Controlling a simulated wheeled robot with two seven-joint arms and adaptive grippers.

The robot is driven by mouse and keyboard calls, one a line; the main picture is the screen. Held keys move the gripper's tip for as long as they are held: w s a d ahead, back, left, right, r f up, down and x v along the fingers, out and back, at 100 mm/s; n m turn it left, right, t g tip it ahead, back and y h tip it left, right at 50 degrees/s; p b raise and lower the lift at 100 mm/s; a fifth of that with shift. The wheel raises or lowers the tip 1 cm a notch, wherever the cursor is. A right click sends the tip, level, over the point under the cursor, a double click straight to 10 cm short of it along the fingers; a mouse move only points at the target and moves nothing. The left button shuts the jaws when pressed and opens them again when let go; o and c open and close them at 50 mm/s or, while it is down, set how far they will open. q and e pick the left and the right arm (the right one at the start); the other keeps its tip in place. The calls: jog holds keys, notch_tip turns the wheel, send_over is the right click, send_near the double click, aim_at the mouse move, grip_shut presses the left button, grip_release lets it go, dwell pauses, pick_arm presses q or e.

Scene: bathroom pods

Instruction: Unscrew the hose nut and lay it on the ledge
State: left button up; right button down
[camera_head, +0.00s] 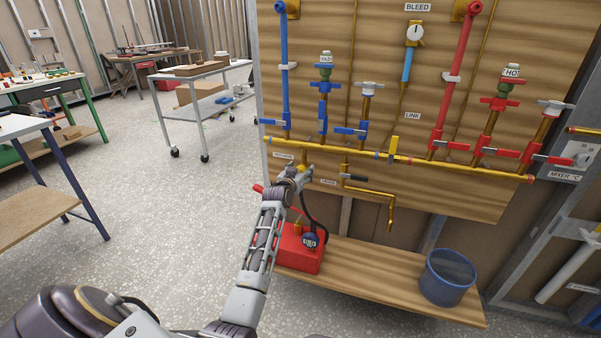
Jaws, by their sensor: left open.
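My left gripper (305,172) is open and raised to the brass fitting (303,162) under the left end of the yellow pipe. The gripper covers much of this spot, so I cannot make out the hose nut clearly or tell whether the fingers touch it. A black hose (318,222) curves down from beside the gripper to the red pump box (296,252) with a round dial. The box stands on the left end of the wooden ledge (365,273). My right gripper is not in view.
A blue bucket (447,278) stands at the ledge's right end; the wood between bucket and box is bare. A bent brass pipe (391,208) hangs right of the gripper. The wooden panel (385,65) carries blue and red valves above. A grey trolley (205,100) stands back left.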

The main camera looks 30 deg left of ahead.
pick_arm(q)
jog(key=c, duration=1.1)
jog(key=shift+n+p, duration=0.95)
jog(key=shift+n, duration=0.15)
jog(key=shift+n, duration=0.4)
jog(key=shift+a+n+p, duration=0.1)
jog(key=shift+n+p, duration=0.2)
jog(key=shift+p, duration=0.05)
jog(key=shift+s+n+h+p, duration=0.1)
jog(key=shift+n+h+p, duration=0.35)
jog(key=shift+n, duration=0.45)
jog(key=shift+n+t, duration=0.3)
jog(key=shift+n, duration=0.1)
